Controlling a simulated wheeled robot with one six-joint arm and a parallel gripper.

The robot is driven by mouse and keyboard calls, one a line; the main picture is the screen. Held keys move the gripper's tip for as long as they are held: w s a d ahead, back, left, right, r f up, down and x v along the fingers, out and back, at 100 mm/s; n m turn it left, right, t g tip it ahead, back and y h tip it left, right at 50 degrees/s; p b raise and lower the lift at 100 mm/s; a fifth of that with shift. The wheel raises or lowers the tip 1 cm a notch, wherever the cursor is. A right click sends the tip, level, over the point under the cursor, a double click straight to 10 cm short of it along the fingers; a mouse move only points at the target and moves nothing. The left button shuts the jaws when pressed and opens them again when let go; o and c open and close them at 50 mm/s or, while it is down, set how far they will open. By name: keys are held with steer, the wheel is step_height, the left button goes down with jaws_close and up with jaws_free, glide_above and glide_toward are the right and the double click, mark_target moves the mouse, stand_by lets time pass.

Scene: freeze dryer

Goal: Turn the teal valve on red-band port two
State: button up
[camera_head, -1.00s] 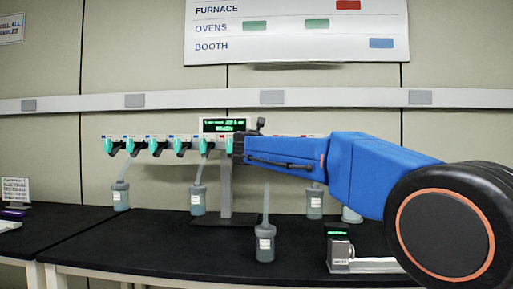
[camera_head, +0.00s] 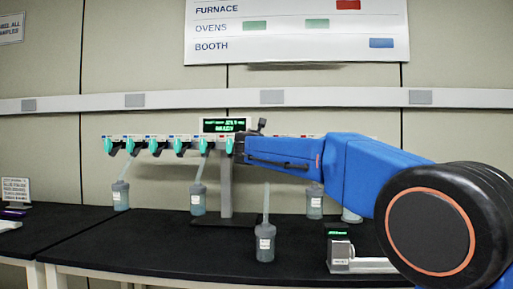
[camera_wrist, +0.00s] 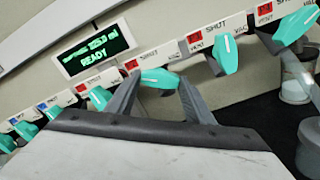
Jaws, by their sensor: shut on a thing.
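A row of teal valves hangs under the manifold, with a near-left valve (camera_head: 109,145) plain in the head view. In the wrist view, one teal valve handle (camera_wrist: 160,78) lies between the fingers of my gripper (camera_wrist: 157,88), which is shut on it. A red label (camera_wrist: 132,64) sits just above this valve; its port number is not readable. The handle is tilted, nearly sideways in the wrist view. In the head view my gripper (camera_head: 240,148) is at the manifold, and the held valve is hidden behind it.
A neighbouring teal valve (camera_wrist: 225,54) stands close right of my fingers. A display (camera_head: 224,125) reading READY is above the manifold. Flasks hang below, and one flask (camera_head: 265,243) stands in front on the black bench (camera_head: 160,255). A small device (camera_head: 340,250) is to its right.

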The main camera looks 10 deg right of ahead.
steer(key=m, duration=1.1)
steer(key=shift+f, duration=0.1)
steer(key=shift+m, duration=0.3)
stand_by(0.4)
steer(key=o, duration=1)
steer(key=shift+o, duration=0.2)
steer(key=shift+a, duration=0.1)
steer(key=v, duration=1.7)
steer(key=shift+s, duration=0.15)
